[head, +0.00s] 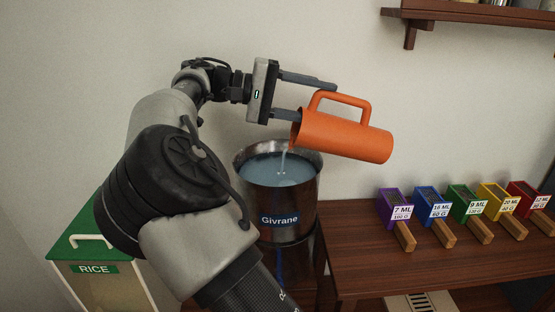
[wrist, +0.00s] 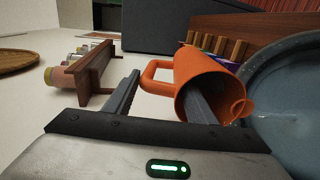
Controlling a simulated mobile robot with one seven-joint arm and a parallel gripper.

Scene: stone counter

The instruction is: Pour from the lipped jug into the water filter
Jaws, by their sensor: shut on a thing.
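The orange lipped jug (head: 346,136) is tipped far over on its side, mouth to the left and handle on top. A thin stream runs from its mouth into the water filter (head: 302,196), a metal vessel labelled Givrane that holds water. My gripper (head: 317,101) is shut on the jug, above and right of the filter. In the wrist view, one finger reaches into the mouth of the jug (wrist: 189,68) and the other lies outside by the handle. The filter's rim and water (wrist: 285,95) show at the right. The jug's inside is mostly hidden.
A wooden table (head: 345,235) at the right bears several coloured bins with wooden handles, such as the purple one (head: 394,207). A green-lidded RICE box (head: 95,242) stands at the left. A wall shelf (head: 450,15) is at upper right.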

